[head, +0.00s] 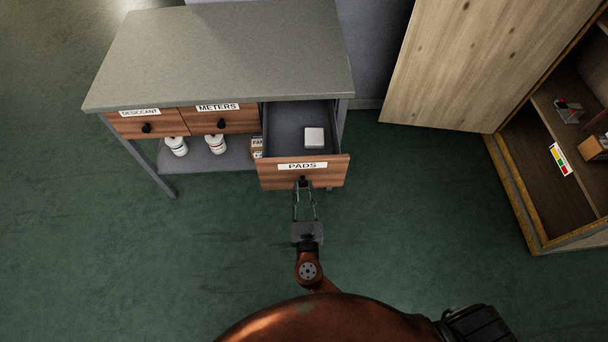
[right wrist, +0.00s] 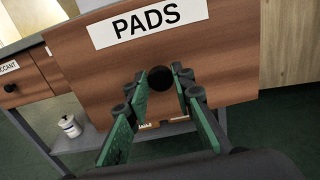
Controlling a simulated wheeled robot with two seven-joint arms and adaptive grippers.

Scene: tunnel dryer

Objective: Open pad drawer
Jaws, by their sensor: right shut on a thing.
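The pad drawer (head: 266,178), with a wood front labelled PADS, stands pulled out from the right side of the grey-topped table. A white square pad (head: 314,138) lies inside its dark tray. My right gripper (head: 303,186) is shut on the drawer's round black knob. In the right wrist view the knob (right wrist: 160,78) sits between the fingertips of the right gripper (right wrist: 161,82), below the PADS label (right wrist: 134,23). My left gripper does not show.
The table (head: 225,50) also has shut DESICCANT (head: 146,123) and METERS (head: 240,121) drawers. White bottles (head: 216,144) and small boxes stand on its lower shelf. An open wooden cabinet (head: 540,180) stands at right. Green floor is clear in front.

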